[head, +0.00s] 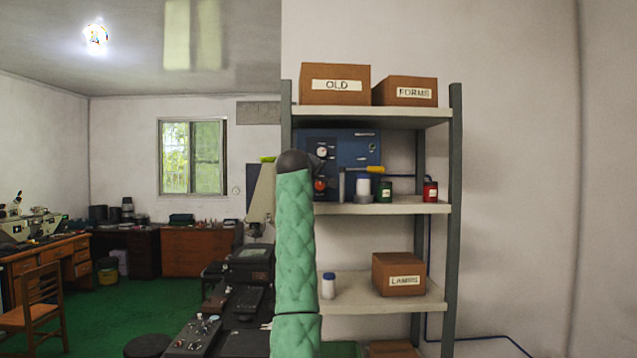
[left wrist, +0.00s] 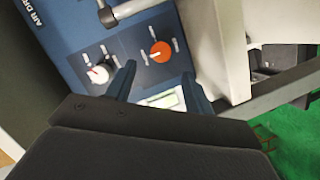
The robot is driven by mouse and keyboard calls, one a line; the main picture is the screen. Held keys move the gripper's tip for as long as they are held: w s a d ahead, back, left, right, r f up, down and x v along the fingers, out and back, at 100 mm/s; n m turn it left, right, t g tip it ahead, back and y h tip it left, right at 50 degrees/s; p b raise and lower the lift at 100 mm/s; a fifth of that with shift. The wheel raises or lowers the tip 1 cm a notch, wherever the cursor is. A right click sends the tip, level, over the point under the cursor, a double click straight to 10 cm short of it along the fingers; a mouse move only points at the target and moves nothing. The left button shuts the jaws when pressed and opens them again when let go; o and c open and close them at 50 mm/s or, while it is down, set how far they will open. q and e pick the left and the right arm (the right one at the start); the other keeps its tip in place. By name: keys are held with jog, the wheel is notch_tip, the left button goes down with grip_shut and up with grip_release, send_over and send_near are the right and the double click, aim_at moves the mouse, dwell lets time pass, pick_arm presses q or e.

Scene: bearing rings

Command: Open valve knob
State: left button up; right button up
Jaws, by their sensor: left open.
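A blue cabinet (head: 350,146) with knobs on its front stands on the middle shelf in the head view. Its round orange-red knob (head: 320,184) shows just right of my green-sleeved arm. In the left wrist view the orange knob (left wrist: 160,51) has a white mark and sits on a dark blue panel. A white-faced round part (left wrist: 99,74) is left of it. My left gripper (left wrist: 158,69) is open, its two dark fingers apart, with the orange knob just beyond the gap between the fingertips. I cannot tell if they touch anything. My right gripper is not in view.
A grey handle (left wrist: 130,10) sticks out of the panel above the knobs. A pale upright part (left wrist: 215,50) stands right of the panel.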

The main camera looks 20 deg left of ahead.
aim_at(320, 186)
pick_arm(q)
jog(key=shift+w+r+p, duration=0.25)
jog(key=shift+w+p, duration=0.05)
jog(key=shift+p, duration=0.05)
jog(key=p+x, duration=0.1)
jog(key=x, duration=0.2)
jog(key=f+p+x, duration=0.1)
jog(key=x, duration=0.1)
jog(key=shift+w, duration=0.3)
jog(key=shift+p, duration=0.35)
jog(key=shift+s+r, duration=0.1)
jog(key=shift+w, duration=0.25)
jog(key=shift+w+f, duration=0.1)
jog(key=shift+f, duration=0.15)
jog(key=shift+c, duration=0.6)
jog(key=c, duration=0.9)
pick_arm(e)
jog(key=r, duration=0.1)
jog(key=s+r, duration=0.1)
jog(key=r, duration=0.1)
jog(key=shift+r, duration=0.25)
